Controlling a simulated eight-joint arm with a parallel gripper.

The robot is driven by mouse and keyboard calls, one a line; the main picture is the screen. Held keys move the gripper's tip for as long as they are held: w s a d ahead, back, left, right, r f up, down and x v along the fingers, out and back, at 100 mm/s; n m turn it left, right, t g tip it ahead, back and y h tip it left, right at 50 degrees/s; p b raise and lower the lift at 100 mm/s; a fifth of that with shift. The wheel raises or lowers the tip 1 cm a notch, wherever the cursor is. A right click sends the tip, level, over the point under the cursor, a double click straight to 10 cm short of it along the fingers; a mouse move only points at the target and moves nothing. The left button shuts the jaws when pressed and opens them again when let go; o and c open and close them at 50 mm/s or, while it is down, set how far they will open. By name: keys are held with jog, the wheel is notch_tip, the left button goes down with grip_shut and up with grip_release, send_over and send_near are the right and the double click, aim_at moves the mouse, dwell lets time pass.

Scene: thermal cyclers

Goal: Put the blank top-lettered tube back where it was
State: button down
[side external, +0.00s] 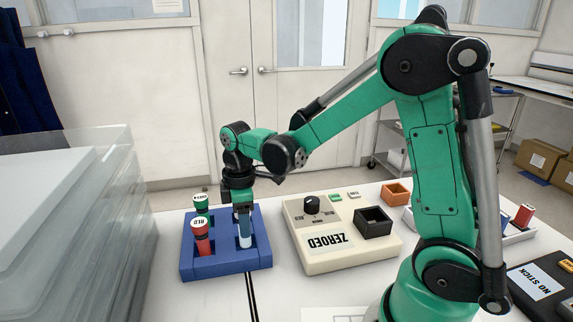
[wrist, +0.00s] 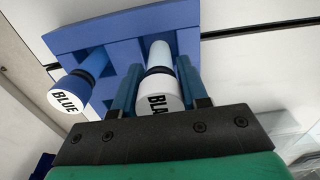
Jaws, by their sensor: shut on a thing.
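My gripper (side external: 243,212) is over the right part of the blue rack (side external: 200,270), pointing down. In the wrist view its fingers (wrist: 158,92) are shut on a white-capped tube (wrist: 163,90) whose top lettering shows only as "BLA". The held tube's pale body runs down toward the rack (wrist: 68,40); I cannot tell whether it is seated. A blue tube (wrist: 78,88) with "BLUE" on its white top stands left of it in the wrist view. A red tube (side external: 202,238) and a green tube (side external: 201,204) stand in the rack's left side.
A cream device (side external: 340,250) marked "ZEROED", with a knob and a black block (side external: 374,221), stands right of the rack. An orange box (side external: 397,194) is behind it. Clear stacked bins (side external: 95,220) stand close on the left. A black "NO STICK" box (side external: 540,285) is at far right.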

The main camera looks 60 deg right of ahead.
jog(key=shift+f, duration=0.9)
jog(key=shift+f, duration=0.1)
jog(key=shift+c, duration=2.3)
grip_release()
